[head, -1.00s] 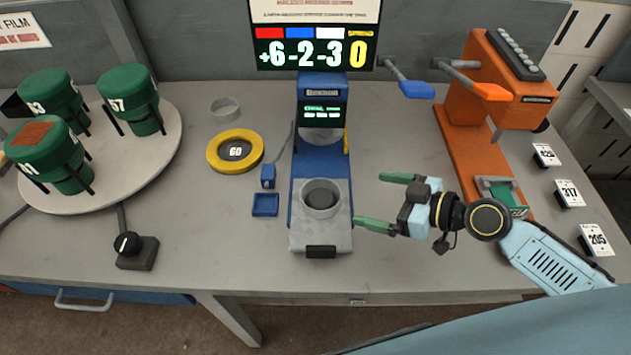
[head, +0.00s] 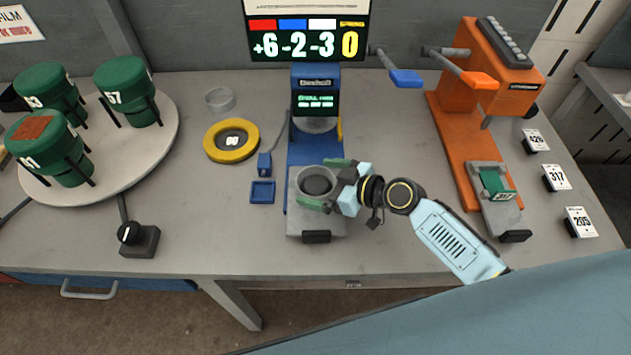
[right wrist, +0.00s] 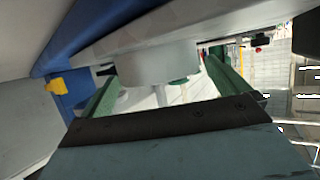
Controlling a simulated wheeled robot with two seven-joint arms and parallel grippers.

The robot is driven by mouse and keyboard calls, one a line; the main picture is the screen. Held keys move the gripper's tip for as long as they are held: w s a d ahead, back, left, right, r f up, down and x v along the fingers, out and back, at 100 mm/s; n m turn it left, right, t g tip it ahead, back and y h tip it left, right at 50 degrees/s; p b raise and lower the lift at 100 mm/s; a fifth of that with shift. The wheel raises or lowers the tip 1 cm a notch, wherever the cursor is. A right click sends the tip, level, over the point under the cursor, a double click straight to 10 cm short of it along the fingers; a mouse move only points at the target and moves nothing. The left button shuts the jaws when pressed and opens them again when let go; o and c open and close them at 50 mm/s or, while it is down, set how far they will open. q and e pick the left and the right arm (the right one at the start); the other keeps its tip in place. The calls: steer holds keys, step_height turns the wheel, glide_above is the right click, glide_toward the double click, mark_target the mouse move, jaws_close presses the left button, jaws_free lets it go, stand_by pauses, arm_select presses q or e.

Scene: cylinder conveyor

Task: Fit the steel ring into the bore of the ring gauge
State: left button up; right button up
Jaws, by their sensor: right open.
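A grey steel ring (head: 318,183) sits on the light grey base at the front of the blue stand. My right gripper (head: 324,183) is open, with one green finger behind the ring and one in front of it. In the right wrist view, a pale grey round part (right wrist: 158,65) shows between the green fingers; contact is unclear. My left gripper is not in view.
A second, thin grey ring (head: 220,100) lies behind the gauge. A small blue tray (head: 262,192) is left of the stand. An orange press (head: 455,150) stands at right and a turntable (head: 150,160) with green canisters at left.

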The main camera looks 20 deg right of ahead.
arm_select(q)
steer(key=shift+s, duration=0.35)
arm_select(e)
steer(key=c, duration=1.1)
step_height(320, 180, up, 11)
steer(key=s+m+t+h+b, duration=0.1)
steer(key=m+t+h+b, duration=0.1)
steer(key=m+t+h, duration=0.15)
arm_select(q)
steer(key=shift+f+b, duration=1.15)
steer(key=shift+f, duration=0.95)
arm_select(e)
steer(key=s+d+r+m+h, duration=0.2)
steer(key=d+m+h, duration=0.3)
steer(key=h, duration=0.1)
steer(key=shift+d+r, duration=0.15)
steer(key=shift+d, duration=0.25)
